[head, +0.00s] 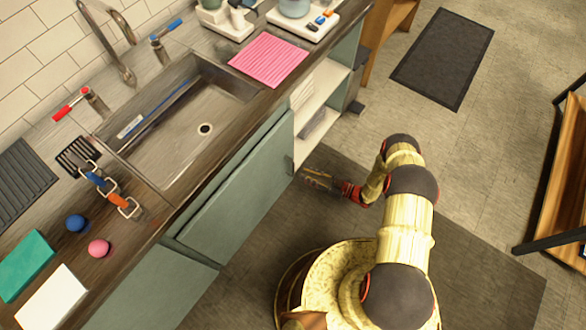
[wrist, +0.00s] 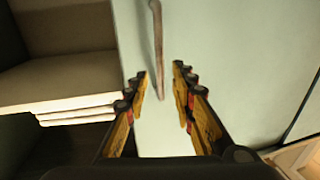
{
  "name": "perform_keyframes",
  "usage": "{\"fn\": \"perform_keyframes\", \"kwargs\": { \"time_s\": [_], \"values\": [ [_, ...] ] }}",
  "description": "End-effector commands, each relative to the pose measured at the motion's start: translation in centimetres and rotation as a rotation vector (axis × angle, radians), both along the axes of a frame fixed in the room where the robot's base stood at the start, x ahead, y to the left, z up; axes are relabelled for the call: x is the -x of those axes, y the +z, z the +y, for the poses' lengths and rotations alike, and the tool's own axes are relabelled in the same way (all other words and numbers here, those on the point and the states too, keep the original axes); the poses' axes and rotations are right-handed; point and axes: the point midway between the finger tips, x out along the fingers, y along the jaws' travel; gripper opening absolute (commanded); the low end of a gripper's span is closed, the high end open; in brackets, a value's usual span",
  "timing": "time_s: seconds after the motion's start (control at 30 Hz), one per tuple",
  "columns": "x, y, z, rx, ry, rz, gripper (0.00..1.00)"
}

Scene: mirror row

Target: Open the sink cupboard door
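The sink cupboard door (head: 238,190) is a grey-green panel below the sink counter. It looks shut or nearly shut; I cannot tell if there is a small gap. Its handle (wrist: 157,45) is a thin upright brownish bar near the door edge beside the open shelves. My gripper (head: 308,181) is in front of that edge of the door. In the wrist view my gripper (wrist: 160,75) is open, with one finger on each side of the handle's lower end. Gaps show between the handle and both fingers, so it is not gripped.
Open shelves (head: 320,105) with a stack of folded cloths (wrist: 75,108) adjoin the door. The sink (head: 185,125) and counter items, such as a pink mat (head: 268,60), are above. A dark floor mat (head: 442,58) lies beyond; a wooden bench (head: 565,170) stands at right.

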Motion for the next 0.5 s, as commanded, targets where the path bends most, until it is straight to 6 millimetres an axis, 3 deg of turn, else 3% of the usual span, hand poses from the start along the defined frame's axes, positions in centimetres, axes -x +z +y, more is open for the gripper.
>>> {"fn": "perform_keyframes", "kwargs": {
  "time_s": [0.5],
  "values": [
    [-3.0,-0.1,6.1,0.002,0.002,0.001,0.25]
  ]
}}
